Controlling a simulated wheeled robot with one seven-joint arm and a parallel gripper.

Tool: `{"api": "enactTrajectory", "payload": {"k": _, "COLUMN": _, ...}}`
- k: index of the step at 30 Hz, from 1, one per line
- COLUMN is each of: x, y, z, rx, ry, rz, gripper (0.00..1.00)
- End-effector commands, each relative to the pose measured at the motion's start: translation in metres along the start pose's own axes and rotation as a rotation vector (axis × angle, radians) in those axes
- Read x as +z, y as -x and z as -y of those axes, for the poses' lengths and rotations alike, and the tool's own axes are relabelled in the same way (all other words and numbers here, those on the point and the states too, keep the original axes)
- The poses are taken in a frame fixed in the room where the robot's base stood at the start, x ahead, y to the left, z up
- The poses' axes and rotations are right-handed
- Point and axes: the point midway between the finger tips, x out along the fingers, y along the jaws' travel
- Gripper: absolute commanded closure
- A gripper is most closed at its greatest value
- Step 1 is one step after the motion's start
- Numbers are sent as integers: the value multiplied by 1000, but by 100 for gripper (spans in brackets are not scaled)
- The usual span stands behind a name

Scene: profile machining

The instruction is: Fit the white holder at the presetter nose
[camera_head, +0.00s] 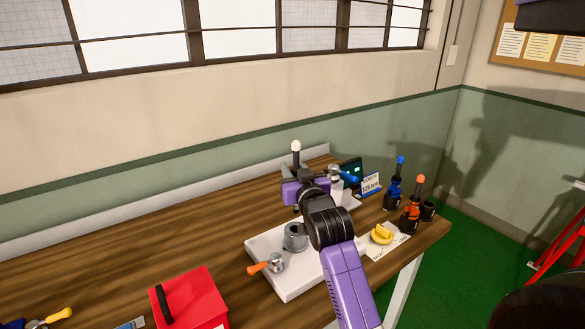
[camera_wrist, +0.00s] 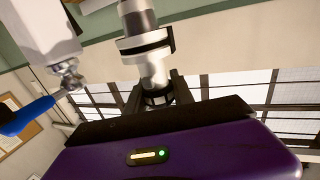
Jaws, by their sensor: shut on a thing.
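The white holder, a dark stem with a white ball tip (camera_head: 296,147), stands about upright above my gripper in the head view. My gripper (camera_wrist: 158,92) is shut on its silvery body, with the flange (camera_wrist: 145,45) showing in the wrist view. A white upright with a blue lever (camera_head: 348,177), apparently the presetter, stands just right of my gripper. Its pale block (camera_wrist: 42,30) and blue lever (camera_wrist: 28,116) show at left in the wrist view. The holder looks apart from it. My arm partly hides the presetter, and I cannot make out its nose clearly.
A white plate (camera_head: 262,245) carries a grey socket (camera_head: 295,237) and an orange-handled clamp (camera_head: 258,267). Blue (camera_head: 395,187) and orange (camera_head: 412,205) tipped holders stand at right, near a yellow piece (camera_head: 381,234) and a small sign (camera_head: 370,184). A red box (camera_head: 190,298) is front left.

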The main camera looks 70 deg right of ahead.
Motion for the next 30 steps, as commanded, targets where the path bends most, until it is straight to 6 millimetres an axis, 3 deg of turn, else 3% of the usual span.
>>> {"api": "enactTrajectory", "payload": {"k": 3, "x": -3, "y": 2, "z": 0, "rx": 0, "ry": 0, "rz": -4, "gripper": 100}}
{"api": "enactTrajectory", "payload": {"k": 21, "x": 42, "y": 2, "z": 0, "rx": 0, "ry": 0, "rz": -5, "gripper": 100}}
{"api": "enactTrajectory", "payload": {"k": 30, "x": 48, "y": 2, "z": 0, "rx": 1, "ry": 0, "rz": -4, "gripper": 100}}
